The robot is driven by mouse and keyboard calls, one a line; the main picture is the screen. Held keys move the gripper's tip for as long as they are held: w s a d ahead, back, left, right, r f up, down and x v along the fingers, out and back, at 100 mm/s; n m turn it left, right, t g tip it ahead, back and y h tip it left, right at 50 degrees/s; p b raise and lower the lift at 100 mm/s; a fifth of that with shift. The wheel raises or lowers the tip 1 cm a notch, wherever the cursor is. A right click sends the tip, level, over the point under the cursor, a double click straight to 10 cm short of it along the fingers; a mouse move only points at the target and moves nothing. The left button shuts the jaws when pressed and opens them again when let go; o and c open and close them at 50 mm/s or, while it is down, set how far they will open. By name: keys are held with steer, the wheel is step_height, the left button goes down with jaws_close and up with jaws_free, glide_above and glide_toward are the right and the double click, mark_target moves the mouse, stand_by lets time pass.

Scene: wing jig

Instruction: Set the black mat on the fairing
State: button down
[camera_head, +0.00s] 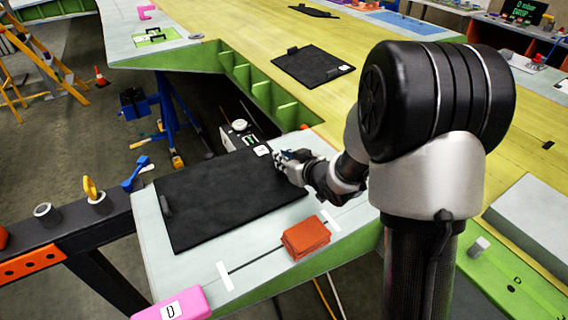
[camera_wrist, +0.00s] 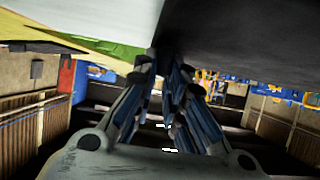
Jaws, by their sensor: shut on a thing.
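The black mat (camera_head: 225,200) is a flat dark sheet with a raised grip on its left edge. It lies over the pale grey fairing (camera_head: 185,262) at the front of the wing; I cannot tell whether it rests flat or hovers slightly. My gripper (camera_head: 283,160) is shut at the mat's right edge, near a small white label, and hides the part it holds. In the wrist view my gripper's fingers (camera_wrist: 165,65) are close together and reach up to the mat's dark surface (camera_wrist: 250,35).
An orange-red block (camera_head: 305,237) lies on the pale surface in front of the mat. A pink block marked D (camera_head: 172,305) is at the near left. Another black mat (camera_head: 313,66) lies on the yellow wing skin (camera_head: 235,40). A dark beam (camera_head: 95,225) stands left.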

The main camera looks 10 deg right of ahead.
steer(key=c, duration=1.6)
jaws_free()
steer(key=shift+c, duration=0.2)
steer(key=p+v, duration=0.3)
steer(key=v, duration=0.8)
steer(key=shift+s+d+r, duration=0.15)
steer(key=shift+s, duration=0.2)
steer(key=shift+s+d+r, duration=0.1)
steer(key=shift+d+r, duration=0.05)
steer(key=shift+r, duration=0.05)
steer(key=s+d+r+m+g+h, duration=0.35)
steer(key=s+r+h, duration=0.25)
steer(key=s+r, duration=0.25)
steer(key=s+a+g+y, duration=0.1)
steer(key=s+a+g, duration=0.1)
steer(key=s, duration=0.6)
steer(key=s+a+g+y, duration=0.1)
steer(key=s+a+g, duration=0.1)
steer(key=s+a, duration=0.3)
steer(key=s, duration=0.4)
steer(key=shift+s+r, duration=0.2)
steer(key=shift+s, duration=0.15)
